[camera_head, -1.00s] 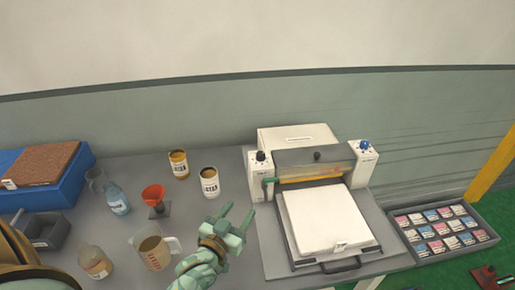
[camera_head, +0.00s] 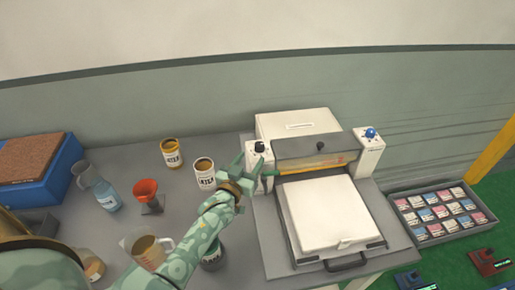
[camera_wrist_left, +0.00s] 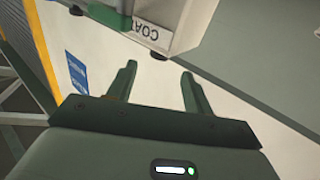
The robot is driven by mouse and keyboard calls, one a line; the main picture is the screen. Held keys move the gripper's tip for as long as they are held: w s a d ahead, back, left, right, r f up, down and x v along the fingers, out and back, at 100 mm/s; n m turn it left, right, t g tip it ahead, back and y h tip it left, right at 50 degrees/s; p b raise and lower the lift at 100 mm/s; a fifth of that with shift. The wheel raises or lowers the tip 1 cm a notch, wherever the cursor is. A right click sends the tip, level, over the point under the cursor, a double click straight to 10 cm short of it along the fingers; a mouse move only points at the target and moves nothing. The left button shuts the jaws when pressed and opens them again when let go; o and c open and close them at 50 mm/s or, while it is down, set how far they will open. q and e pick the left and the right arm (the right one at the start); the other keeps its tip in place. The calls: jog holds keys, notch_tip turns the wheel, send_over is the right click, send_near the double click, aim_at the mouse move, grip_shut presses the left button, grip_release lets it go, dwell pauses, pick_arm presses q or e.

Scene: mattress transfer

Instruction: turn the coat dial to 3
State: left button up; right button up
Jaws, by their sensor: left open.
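The coater (camera_head: 300,132) stands on the bench with a black knob (camera_head: 260,147) on its left post and a blue knob (camera_head: 370,133) on its right post. In the left wrist view a post (camera_wrist_left: 185,22) carries an upside-down COAT label (camera_wrist_left: 150,30); the dial's numbers cannot be read. My left gripper (camera_head: 248,166) is open and empty, just below and left of the black knob, beside the left post. In the left wrist view its fingers (camera_wrist_left: 158,86) are spread with nothing between them. My right gripper is out of view.
A white tray lid (camera_head: 325,212) lies in front. A box of colour cards (camera_head: 395,208) is at right.

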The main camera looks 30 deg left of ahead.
aim_at(257, 148)
pick_arm(q)
jog(key=w, duration=0.6)
jog(key=shift+w+a+b, duration=0.2)
jog(key=shift+w+b, duration=0.05)
jog(key=shift+b, duration=0.15)
jog(key=c, duration=1)
